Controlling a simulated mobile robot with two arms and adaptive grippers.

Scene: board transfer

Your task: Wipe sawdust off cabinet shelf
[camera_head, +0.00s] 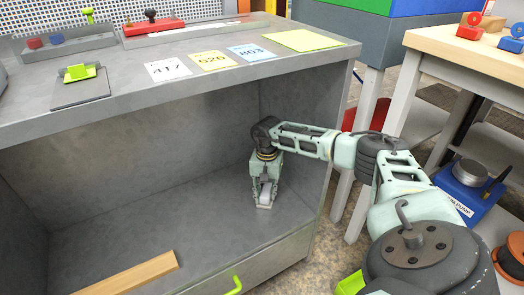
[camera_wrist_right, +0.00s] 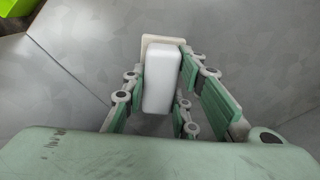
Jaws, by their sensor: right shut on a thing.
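My right gripper (camera_head: 265,188) reaches into the open grey cabinet and points down at its shelf (camera_head: 200,222), near the right side. It is shut on a white block-shaped wiper (camera_head: 265,197) with a pale beige base. In the right wrist view the white block (camera_wrist_right: 161,78) sits between the green-padded fingers (camera_wrist_right: 160,90), with the beige base showing at its far end. The wiper is at or just above the shelf; I cannot tell if it touches. No clear sawdust shows on the shelf in either view. My left gripper is not in view.
The cabinet top (camera_head: 130,98) overhangs the shelf and holds number cards (camera_head: 214,60). A wooden strip (camera_head: 132,275) lies at the shelf's front left. A green handle (camera_head: 234,286) is on the front below. The shelf's middle is clear. A wooden table (camera_head: 470,52) stands at right.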

